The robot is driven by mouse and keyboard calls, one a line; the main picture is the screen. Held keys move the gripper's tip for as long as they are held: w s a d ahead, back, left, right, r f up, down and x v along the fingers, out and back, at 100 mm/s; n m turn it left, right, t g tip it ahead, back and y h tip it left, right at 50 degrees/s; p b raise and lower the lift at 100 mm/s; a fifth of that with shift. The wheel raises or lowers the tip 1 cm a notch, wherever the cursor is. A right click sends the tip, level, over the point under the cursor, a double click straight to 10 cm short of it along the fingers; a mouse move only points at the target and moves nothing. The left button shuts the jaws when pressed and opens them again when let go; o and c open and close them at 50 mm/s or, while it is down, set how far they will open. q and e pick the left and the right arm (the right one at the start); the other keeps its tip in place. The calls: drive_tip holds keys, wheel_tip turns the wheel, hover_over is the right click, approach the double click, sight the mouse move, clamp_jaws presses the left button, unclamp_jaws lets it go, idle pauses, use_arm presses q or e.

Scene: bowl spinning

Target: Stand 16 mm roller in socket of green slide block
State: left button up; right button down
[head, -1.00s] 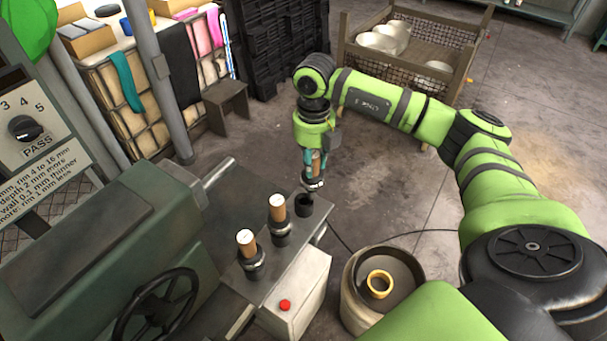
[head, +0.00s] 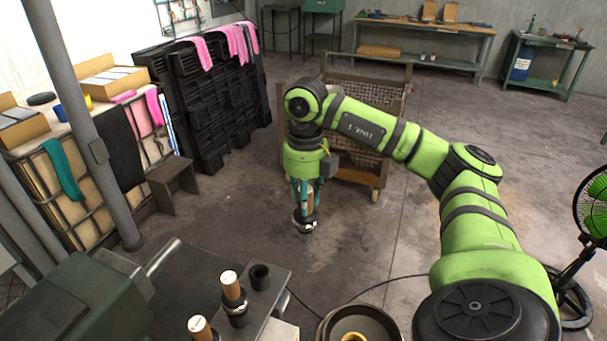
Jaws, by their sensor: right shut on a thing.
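My right gripper (head: 306,206) hangs pointing down near the middle of the head view. It is shut on a wooden-handled roller with a dark collar (head: 306,226), held upright in the air. Beyond its tip only floor shows. Two similar rollers with wooden handles stand in black holders at the bottom: one roller (head: 231,288) and, partly cut off, another roller (head: 200,328). An empty black holder (head: 260,277) stands behind them, left of and below the gripper. Sizes cannot be read. I cannot pick out a green slide block. My left gripper is out of view.
A dark green machine (head: 75,312) fills the bottom left. A round drum (head: 375,318) with a yellow ring stands at the bottom right of the holders. A wire crate (head: 377,145) stands behind my arm. A green fan (head: 592,205) is at the right. Open floor lies around the gripper.

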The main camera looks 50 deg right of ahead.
drive_tip(key=shift+r+p, duration=1)
drive_tip(key=shift+r, duration=0.4)
